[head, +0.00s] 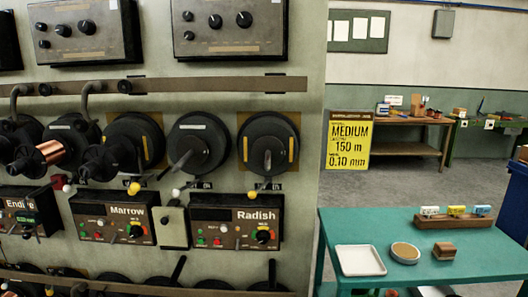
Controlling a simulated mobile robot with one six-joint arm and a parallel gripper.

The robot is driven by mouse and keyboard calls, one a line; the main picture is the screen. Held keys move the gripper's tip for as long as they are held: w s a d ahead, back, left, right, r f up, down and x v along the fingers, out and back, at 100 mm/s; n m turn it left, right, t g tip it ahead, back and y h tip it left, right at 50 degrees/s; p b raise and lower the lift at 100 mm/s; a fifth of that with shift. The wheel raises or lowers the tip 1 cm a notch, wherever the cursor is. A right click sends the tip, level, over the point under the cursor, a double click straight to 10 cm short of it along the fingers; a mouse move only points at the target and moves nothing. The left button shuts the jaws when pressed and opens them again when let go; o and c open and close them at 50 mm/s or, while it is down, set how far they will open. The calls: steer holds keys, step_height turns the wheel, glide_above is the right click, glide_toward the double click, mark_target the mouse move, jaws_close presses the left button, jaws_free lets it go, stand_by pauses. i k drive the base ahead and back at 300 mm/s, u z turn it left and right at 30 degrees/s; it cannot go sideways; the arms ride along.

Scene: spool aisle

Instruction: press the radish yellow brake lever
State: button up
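The Radish control box (215,228) is on the wall panel at lower centre, with small buttons, a small lever and a knob on its face. A yellow-tipped brake lever (253,195) stands just above this box, below the rightmost black spool disc (268,146). A similar yellow-tipped lever (134,188) is above the Marrow control box (112,222) to the left. A white-tipped lever (176,193) sits between them. My gripper is not in view.
A green table (420,275) at lower right holds a white tray (360,260), a round dish (405,252) and a wooden block rack (455,220). A yellow sign (349,140) and a wooden bench (410,121) stand behind. Grey floor shows between.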

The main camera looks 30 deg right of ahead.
mark_target(252, 195)
steer(key=z, duration=0.6)
steer(key=k, duration=1)
steer(key=u, duration=0.05)
steer(key=i, duration=0.95)
steer(key=z, duration=0.05)
